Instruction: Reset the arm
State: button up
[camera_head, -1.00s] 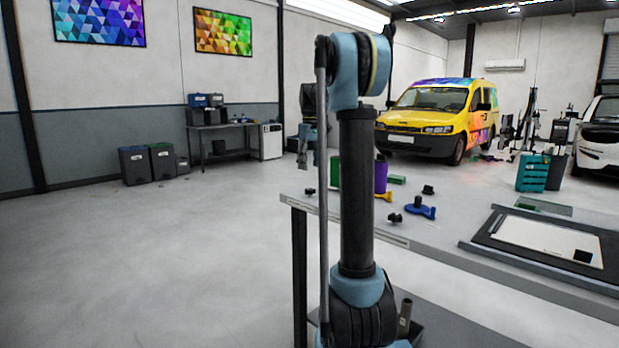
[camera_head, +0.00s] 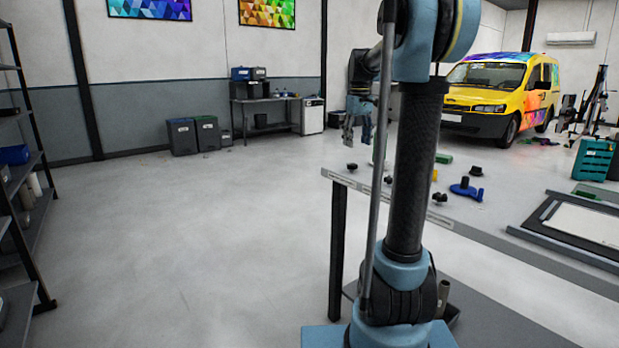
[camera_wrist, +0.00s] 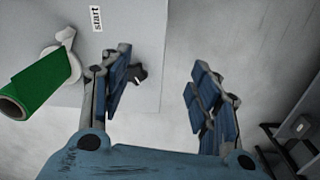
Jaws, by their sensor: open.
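My gripper (camera_wrist: 160,100) is open in the wrist view, with its two blue-padded fingers wide apart and nothing between them. Below it are the table's edge and the grey floor. In the head view my gripper (camera_head: 358,125) hangs beyond my upright arm, near the table's far left corner. My arm hides part of the table and some things on it.
The grey table (camera_head: 487,225) bears a blue tool (camera_head: 466,189), small black knobs and a dark framed panel (camera_head: 575,230). A green roll (camera_wrist: 40,82) lies beside a white piece in the wrist view. A shelf rack (camera_head: 30,190) stands left. Open floor lies between.

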jog(key=s+f+m, duration=0.1)
jog(key=s+f, duration=0.7)
jog(key=s, duration=0.4)
jog(key=s+f+m+t, duration=0.1)
jog(key=s+f+m, duration=0.1)
jog(key=s+f, duration=0.7)
jog(key=s+f+m, duration=0.2)
jog(key=s+f, duration=0.6)
jog(key=s, duration=0.7)
jog(key=shift+a+f+t, duration=0.25)
jog(key=shift+f+t, duration=0.05)
jog(key=shift+t, duration=0.1)
jog(key=shift+w+f, duration=0.2)
jog(key=shift+w, duration=0.2)
